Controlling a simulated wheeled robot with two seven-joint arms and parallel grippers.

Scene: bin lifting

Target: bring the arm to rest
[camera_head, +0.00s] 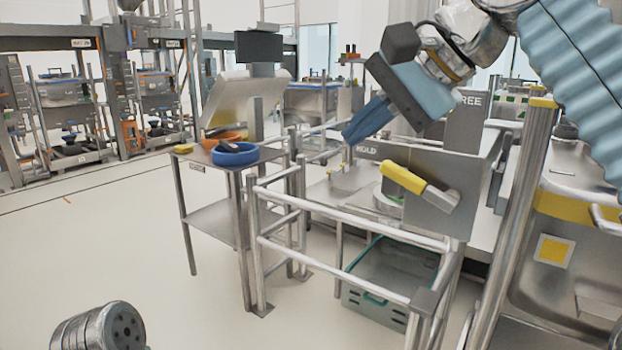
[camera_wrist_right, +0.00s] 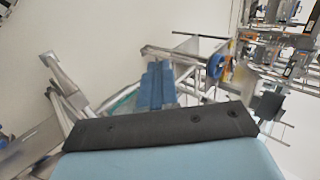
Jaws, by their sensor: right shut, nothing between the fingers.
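My right arm comes in from the top right of the head view. Its gripper (camera_head: 352,132) is raised, with the blue fingers pointing down and to the left. The fingers are together with nothing between them. They look clear of the metal rail frame and the machine beyond. In the right wrist view the shut blue fingers (camera_wrist_right: 155,86) stick out past the dark gripper body. My left gripper does not show; a rounded metal part at the bottom left of the head view looks like my left arm.
A grey-green bin (camera_head: 388,282) sits low behind the metal rails (camera_head: 335,262). A steel machine with a yellow handle (camera_head: 403,177) stands behind them. A small table (camera_head: 212,216) carries a blue bowl (camera_head: 235,154) and an orange bowl (camera_head: 222,138). The floor at left is clear.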

